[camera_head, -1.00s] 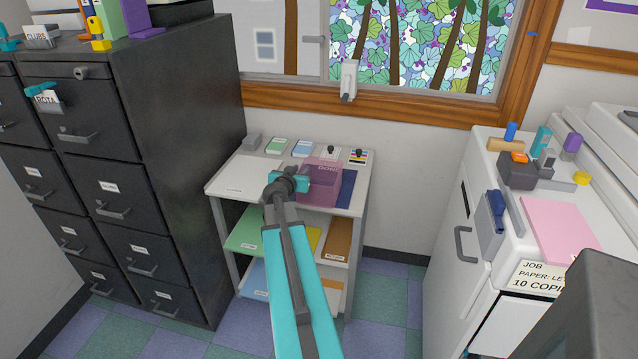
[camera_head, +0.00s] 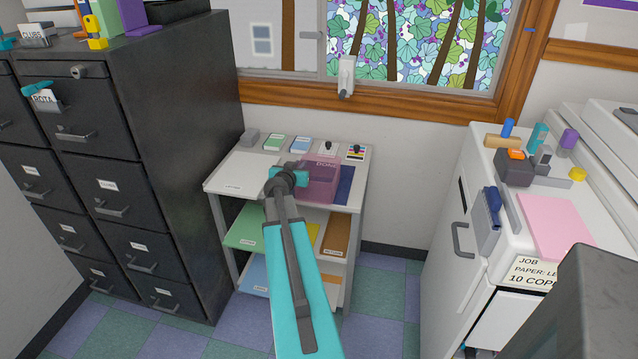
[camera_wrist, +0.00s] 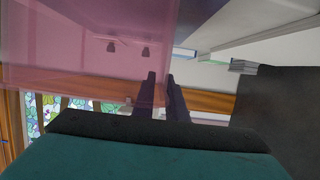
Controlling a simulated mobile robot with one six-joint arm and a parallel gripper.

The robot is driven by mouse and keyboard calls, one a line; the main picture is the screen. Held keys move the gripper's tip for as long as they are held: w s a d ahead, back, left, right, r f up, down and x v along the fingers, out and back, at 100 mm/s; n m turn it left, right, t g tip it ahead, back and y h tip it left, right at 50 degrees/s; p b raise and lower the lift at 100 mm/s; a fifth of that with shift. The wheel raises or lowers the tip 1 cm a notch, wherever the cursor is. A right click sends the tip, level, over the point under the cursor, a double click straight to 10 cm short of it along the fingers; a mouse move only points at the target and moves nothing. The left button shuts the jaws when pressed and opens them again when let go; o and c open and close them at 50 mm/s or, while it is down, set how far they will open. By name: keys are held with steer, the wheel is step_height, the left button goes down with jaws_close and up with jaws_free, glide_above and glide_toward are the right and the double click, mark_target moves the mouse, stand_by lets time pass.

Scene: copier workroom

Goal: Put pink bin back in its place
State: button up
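The pink bin (camera_head: 322,184) is see-through and shows at the right part of the top of a small white shelf unit (camera_head: 232,176). It overlaps a dark blue patch (camera_head: 346,186) on that top; I cannot tell whether it rests there or hangs just above. My gripper (camera_head: 300,178) is at the bin's left side. In the wrist view, the fingers (camera_wrist: 163,95) are close together, with the edge of the pink wall (camera_wrist: 80,50) between them. My arm hides part of the shelf front.
A dark filing cabinet (camera_head: 190,110) stands close on the left. A white copier (camera_head: 450,205) stands on the right, past a strip of free floor. Card stacks (camera_head: 275,143) and small items line the shelf's back edge. A window handle (camera_head: 346,78) sticks out above.

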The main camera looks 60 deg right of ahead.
jaws_close()
stand_by(1.3)
steer(key=shift+r, duration=0.1)
steer(key=shift+r+b, duration=0.35)
steer(key=shift+r, duration=4.55)
